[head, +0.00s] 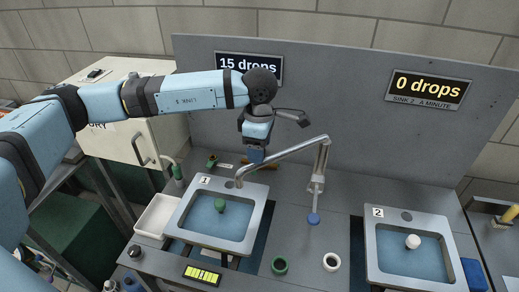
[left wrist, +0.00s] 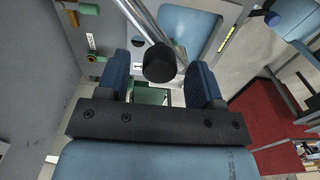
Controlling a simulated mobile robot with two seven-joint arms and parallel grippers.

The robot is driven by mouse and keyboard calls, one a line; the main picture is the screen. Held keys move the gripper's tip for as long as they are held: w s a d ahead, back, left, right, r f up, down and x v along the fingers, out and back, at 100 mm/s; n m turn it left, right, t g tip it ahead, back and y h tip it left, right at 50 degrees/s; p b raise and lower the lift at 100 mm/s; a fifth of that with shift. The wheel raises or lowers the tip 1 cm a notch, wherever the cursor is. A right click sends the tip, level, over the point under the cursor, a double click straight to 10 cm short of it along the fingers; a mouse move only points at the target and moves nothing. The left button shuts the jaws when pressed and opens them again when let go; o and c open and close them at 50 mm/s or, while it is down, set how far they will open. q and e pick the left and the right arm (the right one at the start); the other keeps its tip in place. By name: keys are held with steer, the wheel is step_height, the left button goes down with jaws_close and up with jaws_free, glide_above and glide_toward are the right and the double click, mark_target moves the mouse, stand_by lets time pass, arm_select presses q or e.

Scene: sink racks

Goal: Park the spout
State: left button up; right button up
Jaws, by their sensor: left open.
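The spout (head: 285,153) is a bent metal pipe on a post between the two sinks, with a blue knob (head: 313,218) below the post. Its free end points left, over the back edge of sink 1 (head: 256,215). Sink 2 (head: 378,265) is at the right. My left gripper (head: 256,155) is open beside the spout's free end, pointing down. In the left wrist view, a black round end piece (left wrist: 160,62) on the metal pipe shows between the blue fingers (left wrist: 160,85). I cannot tell whether they touch it. My right gripper is not in view.
A green plug (head: 220,205) is in sink 1 and a white plug (head: 413,242) in sink 2. A green ring (head: 279,265) and a white ring (head: 331,262) lie on the counter front. A grey back panel (head: 340,90) carries signs reading "15 drops" and "0 drops".

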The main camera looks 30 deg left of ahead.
arm_select(q)
steer(key=shift+f, duration=1.15)
